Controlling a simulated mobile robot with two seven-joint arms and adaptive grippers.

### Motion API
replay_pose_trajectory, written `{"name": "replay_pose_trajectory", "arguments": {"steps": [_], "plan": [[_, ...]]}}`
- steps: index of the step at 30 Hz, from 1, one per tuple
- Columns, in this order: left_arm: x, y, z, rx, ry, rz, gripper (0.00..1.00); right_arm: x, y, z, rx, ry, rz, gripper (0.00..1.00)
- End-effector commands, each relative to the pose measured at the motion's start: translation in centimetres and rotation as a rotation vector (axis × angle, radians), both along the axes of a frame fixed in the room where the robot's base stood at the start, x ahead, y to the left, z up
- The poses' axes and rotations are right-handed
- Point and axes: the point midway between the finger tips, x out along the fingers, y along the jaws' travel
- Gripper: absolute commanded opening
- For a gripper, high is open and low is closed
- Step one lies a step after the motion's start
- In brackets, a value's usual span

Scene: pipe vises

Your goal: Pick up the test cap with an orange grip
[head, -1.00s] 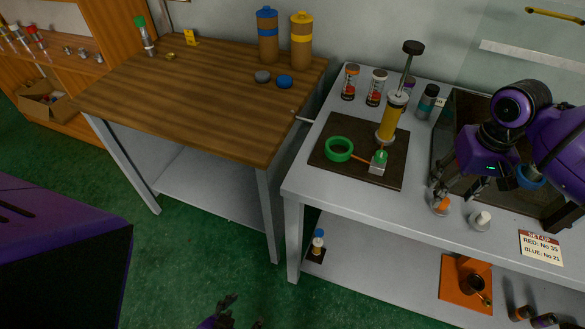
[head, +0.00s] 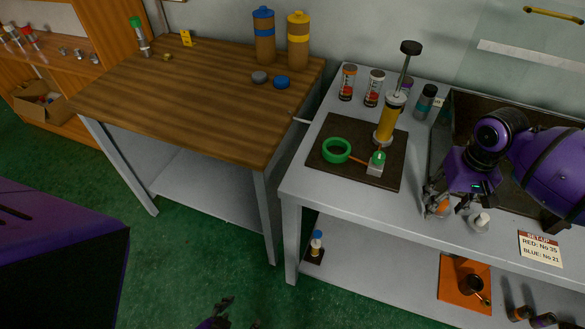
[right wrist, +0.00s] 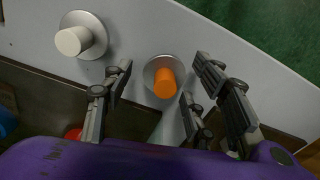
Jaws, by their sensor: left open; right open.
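The test cap with an orange grip (head: 443,205) stands on the front edge of the grey table, partly hidden by my right gripper (head: 440,200). In the right wrist view the orange grip (right wrist: 165,83) rises from a round metal disc. My right gripper (right wrist: 160,84) is open, with its fingers on either side of the orange grip and a gap on both sides. No contact shows. My left gripper (head: 222,312) is open and empty at the bottom edge of the head view, above the floor and far from the cap.
A similar cap with a white grip (head: 480,219) stands just right of the orange one and also shows in the right wrist view (right wrist: 75,40). A set-up card (head: 540,247) lies further right. A dark board (head: 340,178) holds a pump and green ring. The table's front edge is close.

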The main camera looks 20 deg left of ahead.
Motion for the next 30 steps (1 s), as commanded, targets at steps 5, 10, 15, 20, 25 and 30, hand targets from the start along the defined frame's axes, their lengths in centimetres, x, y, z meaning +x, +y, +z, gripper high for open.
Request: {"name": "replay_pose_trajectory", "arguments": {"steps": [5, 10, 15, 20, 25, 30], "plan": [[0.3, 0.0, 0.1, 0.000, -0.006, -0.001, 0.57, 0.0, 0.0, 0.0, 0.000, 0.000, 0.000, 0.32], [0.3, 0.0, 0.1, 0.000, -0.005, -0.002, 0.57, 0.0, 0.0, 0.0, 0.000, 0.000, 0.000, 0.10], [0.3, 0.0, 0.1, 0.000, -0.005, -0.002, 0.57, 0.0, 0.0, 0.1, 0.000, 0.000, 0.000, 0.05], [0.3, 0.0, 0.1, 0.000, -0.004, -0.002, 0.57, 0.0, 0.0, 0.3, 0.000, -0.001, 0.000, 0.05], [0.3, 0.0, 0.2, 0.000, -0.006, -0.002, 0.57, 0.1, 0.0, 1.7, 0.001, -0.002, 0.000, 0.05], [0.8, -0.1, 0.7, -0.003, -0.014, -0.004, 0.57, -0.9, 0.2, 4.7, 0.001, -0.004, 0.003, 0.05]]}}
